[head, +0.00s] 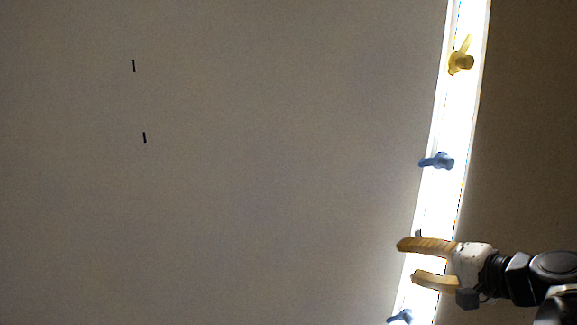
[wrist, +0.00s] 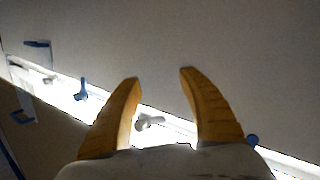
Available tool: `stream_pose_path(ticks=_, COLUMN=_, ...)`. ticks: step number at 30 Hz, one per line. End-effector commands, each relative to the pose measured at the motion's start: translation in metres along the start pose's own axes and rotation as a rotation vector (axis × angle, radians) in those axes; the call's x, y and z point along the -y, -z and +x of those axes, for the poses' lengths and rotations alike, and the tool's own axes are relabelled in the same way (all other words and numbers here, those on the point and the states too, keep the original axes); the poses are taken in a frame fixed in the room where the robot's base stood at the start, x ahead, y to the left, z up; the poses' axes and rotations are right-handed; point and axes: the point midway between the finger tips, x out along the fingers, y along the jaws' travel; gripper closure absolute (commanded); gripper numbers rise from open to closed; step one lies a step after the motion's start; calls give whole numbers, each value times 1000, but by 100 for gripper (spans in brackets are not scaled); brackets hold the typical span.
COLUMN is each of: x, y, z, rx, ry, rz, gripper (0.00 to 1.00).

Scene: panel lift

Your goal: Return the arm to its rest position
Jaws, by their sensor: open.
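My gripper (head: 406,261) is open, with two tan curved fingers, at the lower right of the head view, in front of a bright white strip. In the wrist view my gripper (wrist: 161,75) has its fingers spread apart. A small pale knob (wrist: 150,123) shows between them on the bright strip, and nothing is seen held. My arm reaches in from the right edge of the head view.
The bright strip (head: 462,110) runs top to bottom between grey-brown panels. It carries a yellow knob (head: 460,62), a blue knob (head: 438,161) and a lower blue knob (head: 401,317). Two dark slots (head: 133,66) mark the wide left panel (head: 250,150), otherwise bare.

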Motion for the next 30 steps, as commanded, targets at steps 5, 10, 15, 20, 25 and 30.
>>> stream_pose_path(ticks=5, x=-110, y=-120, z=43, rx=116, ry=-290, rz=-331, gripper=51)
stream_pose_path(ticks=10, x=-190, y=-177, z=45, rx=156, ry=-491, rz=-676, gripper=51)
stream_pose_path(ticks=15, x=-226, y=-193, z=40, rx=155, ry=-585, rz=-896, gripper=51)
stream_pose_path(ticks=20, x=-231, y=-194, z=37, rx=149, ry=-610, rz=-958, gripper=51)
stream_pose_path(ticks=25, x=-229, y=-193, z=36, rx=149, ry=-611, rz=-957, gripper=51)
stream_pose_path(ticks=30, x=-229, y=-193, z=36, rx=149, ry=-610, rz=-955, gripper=51)
